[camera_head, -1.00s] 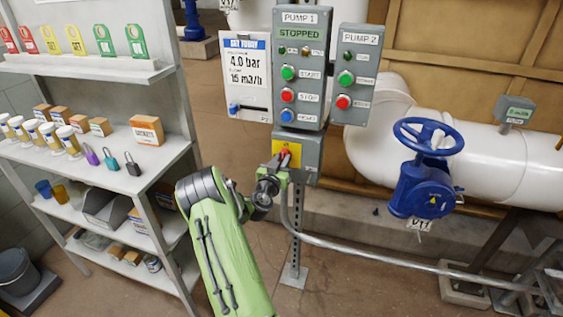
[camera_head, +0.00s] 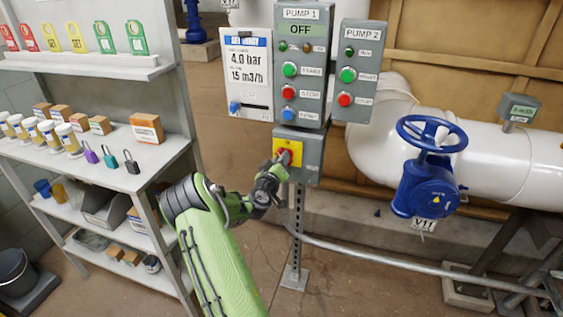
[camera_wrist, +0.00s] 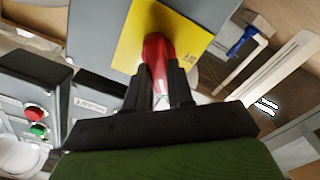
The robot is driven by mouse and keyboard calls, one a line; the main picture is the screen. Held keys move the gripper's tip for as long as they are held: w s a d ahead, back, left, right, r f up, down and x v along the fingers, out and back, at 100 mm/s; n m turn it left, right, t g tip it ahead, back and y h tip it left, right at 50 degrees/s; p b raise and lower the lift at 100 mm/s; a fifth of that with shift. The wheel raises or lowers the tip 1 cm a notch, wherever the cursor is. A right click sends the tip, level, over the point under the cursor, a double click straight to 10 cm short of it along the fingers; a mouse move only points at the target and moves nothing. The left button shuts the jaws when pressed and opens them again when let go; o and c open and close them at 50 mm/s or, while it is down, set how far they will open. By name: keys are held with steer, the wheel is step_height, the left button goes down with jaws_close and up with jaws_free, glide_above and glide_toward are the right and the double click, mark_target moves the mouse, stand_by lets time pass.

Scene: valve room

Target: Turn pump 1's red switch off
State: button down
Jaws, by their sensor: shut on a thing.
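Pump 1's red switch (camera_head: 284,157) sits on a yellow plate (camera_head: 289,146) on a grey box below the PUMP 1 panel (camera_head: 302,60). That panel's display reads OFF. My gripper (camera_head: 281,163) is at the switch, reaching up from the lower left. In the wrist view, the red handle (camera_wrist: 155,52) stands between my two dark fingers (camera_wrist: 158,88), which are shut on it. The yellow plate lies behind the handle and looks tilted in that view. Part of the handle is hidden by the fingers.
The PUMP 2 panel (camera_head: 356,75) is close on the right. A set-point sheet (camera_head: 247,75) is on the left. A blue handwheel valve (camera_head: 427,170) stands further right on a white pipe. A shelf (camera_head: 150,160) with padlocks and boxes is at the left.

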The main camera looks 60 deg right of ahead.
steer(key=shift+w+f+n+p, duration=0.2)
steer(key=shift+n+p, duration=0.4)
steer(key=shift+n, duration=1.95)
steer(key=shift+w+f+n+p, duration=0.15)
steer(key=shift+n+p, duration=0.4)
steer(key=shift+n, duration=2)
steer(key=shift+s+f, duration=0.1)
steer(key=shift+s, duration=0.05)
steer(key=c, duration=1)
jaws_free()
steer(key=a, duration=0.5)
steer(key=s+a+b, duration=0.1)
steer(key=a, duration=0.4)
steer(key=s+a+b, duration=0.1)
steer(key=a, duration=0.4)
steer(key=shift+s+a, duration=0.25)
steer(key=shift+a, duration=0.1)
